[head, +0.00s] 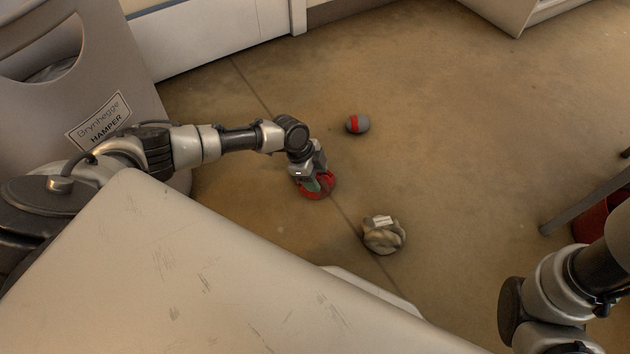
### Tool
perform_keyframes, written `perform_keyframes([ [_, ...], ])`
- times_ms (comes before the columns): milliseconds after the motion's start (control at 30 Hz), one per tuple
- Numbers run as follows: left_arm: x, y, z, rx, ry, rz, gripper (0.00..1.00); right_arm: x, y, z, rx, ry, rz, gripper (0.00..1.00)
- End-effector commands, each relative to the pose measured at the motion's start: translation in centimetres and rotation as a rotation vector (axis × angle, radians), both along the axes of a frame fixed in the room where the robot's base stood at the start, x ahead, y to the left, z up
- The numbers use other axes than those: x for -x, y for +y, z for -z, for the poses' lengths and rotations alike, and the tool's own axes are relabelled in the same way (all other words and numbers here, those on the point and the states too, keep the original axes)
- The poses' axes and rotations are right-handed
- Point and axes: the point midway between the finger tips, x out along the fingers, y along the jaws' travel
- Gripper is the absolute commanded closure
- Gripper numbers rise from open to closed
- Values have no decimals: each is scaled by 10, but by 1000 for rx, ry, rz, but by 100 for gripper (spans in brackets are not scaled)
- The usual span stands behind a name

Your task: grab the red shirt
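I cannot see whether the fingers are open or closed on the cloth. My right arm shows at the lower right, but its gripper is out of view.
A beige crumpled cloth (384,238) with a white tag lies to the lower right. A grey bundle with a red stripe (364,123) lies farther back. A grey hamper (120,62) stands at left. A red object (588,222) is at the right edge. Floor between is clear.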

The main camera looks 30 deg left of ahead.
Motion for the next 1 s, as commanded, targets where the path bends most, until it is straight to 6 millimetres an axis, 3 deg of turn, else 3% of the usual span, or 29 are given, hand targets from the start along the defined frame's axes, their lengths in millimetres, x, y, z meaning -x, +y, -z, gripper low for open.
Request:
perform_keyframes([
  [33,0,0,0,0,0,0,51,0,0,0,0,0,0,57],
  [367,0,0,0,0,0,0,100,0,0,0,0,0,0,57],
  [767,0,0,-3,0,0,0,100,0,0,-3,0,0,0,57],
  [1000,0,0,-27,0,0,1,100,0,0,-24,0,1,1,57],
])
